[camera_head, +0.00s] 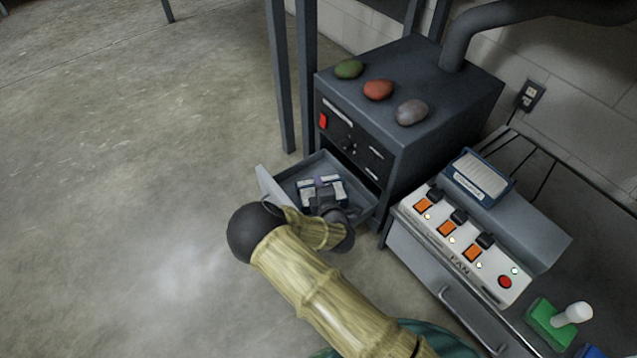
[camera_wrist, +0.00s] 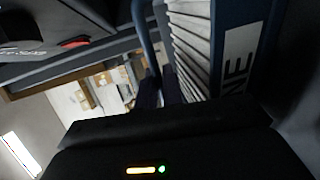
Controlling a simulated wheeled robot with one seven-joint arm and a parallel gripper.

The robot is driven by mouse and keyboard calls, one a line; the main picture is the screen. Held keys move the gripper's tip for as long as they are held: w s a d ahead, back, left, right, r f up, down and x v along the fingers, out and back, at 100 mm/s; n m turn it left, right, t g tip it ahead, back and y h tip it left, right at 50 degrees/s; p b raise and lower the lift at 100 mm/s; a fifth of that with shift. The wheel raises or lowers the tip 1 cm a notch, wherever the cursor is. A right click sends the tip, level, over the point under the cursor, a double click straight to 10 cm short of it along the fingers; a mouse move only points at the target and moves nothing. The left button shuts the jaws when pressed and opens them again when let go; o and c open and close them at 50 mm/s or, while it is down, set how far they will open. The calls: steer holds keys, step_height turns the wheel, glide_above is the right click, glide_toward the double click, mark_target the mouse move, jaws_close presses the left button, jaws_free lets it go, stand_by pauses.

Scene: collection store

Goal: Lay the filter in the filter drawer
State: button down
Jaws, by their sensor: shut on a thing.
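The filter drawer (camera_head: 266,182) is pulled out from the front of the dark cabinet and shows its open top. My gripper (camera_head: 322,188) is over the drawer, pointing down into it, and is shut on a filter with a blue frame and white pleats (camera_head: 335,191). In the wrist view the filter (camera_wrist: 190,50) is close up at the upper right, with its pleats and a white label on the blue frame. The gripper and arm hide part of the filter and of the drawer's near side. I cannot tell whether the filter touches the drawer floor.
The cabinet (camera_head: 400,95) carries green, red and grey stones on top and a pipe behind. At right stands a fan panel (camera_head: 465,245) with orange switches and a second blue-framed filter (camera_head: 481,177) on it. Dark posts (camera_head: 281,80) stand behind the drawer. The floor at left is clear.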

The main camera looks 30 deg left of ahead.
steer(key=shift+f, duration=0.3)
steer(key=c, duration=1.5)
jaws_free()
steer(key=shift+o, duration=0.2)
